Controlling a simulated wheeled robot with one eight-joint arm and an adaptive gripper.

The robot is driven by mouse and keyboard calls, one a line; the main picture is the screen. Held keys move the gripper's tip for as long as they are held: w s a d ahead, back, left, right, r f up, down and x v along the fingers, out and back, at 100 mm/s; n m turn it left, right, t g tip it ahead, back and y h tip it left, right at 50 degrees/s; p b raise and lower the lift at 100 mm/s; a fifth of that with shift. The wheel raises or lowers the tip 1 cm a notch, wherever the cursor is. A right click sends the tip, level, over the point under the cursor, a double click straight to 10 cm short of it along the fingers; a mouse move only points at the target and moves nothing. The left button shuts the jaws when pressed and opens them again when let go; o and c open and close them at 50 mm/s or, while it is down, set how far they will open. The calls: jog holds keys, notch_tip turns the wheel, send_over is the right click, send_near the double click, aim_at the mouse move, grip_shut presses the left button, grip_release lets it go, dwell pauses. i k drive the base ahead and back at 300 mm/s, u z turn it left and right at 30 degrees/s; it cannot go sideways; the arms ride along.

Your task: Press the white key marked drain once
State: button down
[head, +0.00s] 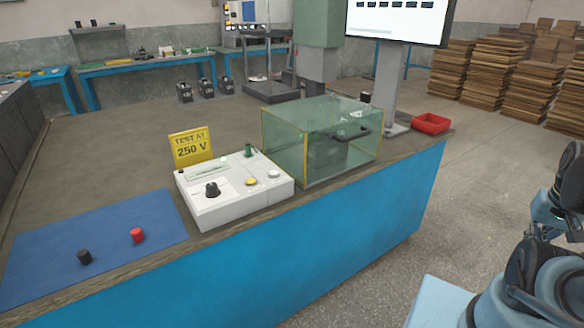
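A white instrument box (235,205) sits on the bench near its front edge. On its top, toward the right, is a small pale round key (274,173), which looks like the white key. A yellow key (251,182) is just left of it. The lettering beside the keys is too small to read. A black knob (212,190) is on the left of the top. My gripper is not visible; only parts of my arm show at the right edge, well apart from the box.
A clear green-tinted case (285,140) with a dark handle stands right beside the box. A yellow "TEST AT 250 V" sign (191,147) stands behind it. A blue mat (100,230) holds a black and a red cap. A red tray (430,124) is at the right end.

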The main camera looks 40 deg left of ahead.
aim_at(273, 173)
jog(key=u, duration=0.05)
jog(key=k, duration=0.8)
jog(key=u, duration=2.7)
